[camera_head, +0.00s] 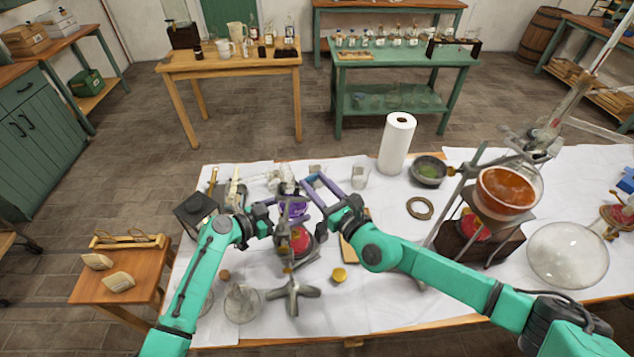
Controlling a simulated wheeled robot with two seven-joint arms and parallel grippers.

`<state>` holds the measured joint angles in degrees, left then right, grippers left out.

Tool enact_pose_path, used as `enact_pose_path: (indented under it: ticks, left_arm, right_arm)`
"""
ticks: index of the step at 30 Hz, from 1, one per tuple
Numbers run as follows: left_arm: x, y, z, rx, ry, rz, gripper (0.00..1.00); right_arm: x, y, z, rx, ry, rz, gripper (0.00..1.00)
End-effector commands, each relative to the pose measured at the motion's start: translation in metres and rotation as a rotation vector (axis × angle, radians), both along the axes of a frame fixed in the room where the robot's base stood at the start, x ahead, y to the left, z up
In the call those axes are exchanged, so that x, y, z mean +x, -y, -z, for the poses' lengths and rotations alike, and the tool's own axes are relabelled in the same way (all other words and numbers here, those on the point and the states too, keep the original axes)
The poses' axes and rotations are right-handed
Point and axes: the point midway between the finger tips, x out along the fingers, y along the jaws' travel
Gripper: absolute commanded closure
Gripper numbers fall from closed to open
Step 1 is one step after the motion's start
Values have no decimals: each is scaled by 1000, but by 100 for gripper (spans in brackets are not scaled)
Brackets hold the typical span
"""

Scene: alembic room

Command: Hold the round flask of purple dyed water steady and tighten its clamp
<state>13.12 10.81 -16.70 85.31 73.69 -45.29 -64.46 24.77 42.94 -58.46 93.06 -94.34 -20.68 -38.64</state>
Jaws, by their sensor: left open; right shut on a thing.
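The round flask of purple dyed water (293,208) is on a metal stand (293,297) with a splayed foot, left of the middle of the white-covered table. Its clamp is small and partly hidden among the rod, flask and grippers. My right gripper (306,188) reaches in from the right and is shut at the upper part of the flask; the exact contact is hard to see. My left gripper (275,219) is open, just left of the flask, near the stand's rod. I cannot tell whether it touches the clamp.
A red burner (301,240) sits below the flask. A dark lantern (197,212), clear flask (241,303) and yellow-topped jar (339,275) stand nearby. A paper roll (396,143), green-filled bowl (428,170) and orange-filled flask (505,191) on another stand are to the right.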

Motion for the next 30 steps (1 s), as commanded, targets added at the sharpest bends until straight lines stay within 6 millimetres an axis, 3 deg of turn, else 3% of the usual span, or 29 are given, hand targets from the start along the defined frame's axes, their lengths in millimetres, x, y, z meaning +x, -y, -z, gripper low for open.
enact_pose_path:
  ticks: [9, 30]
  left_arm:
    - [-2, 4, -1, -7, -3, 8, 0]
    - [-3, 6, -1, -8, -5, 13, 0]
  right_arm:
    - [-3, -7, -3, 13, -3, 224, 100]
    - [-3, -7, -4, 0, 7, 215, 100]
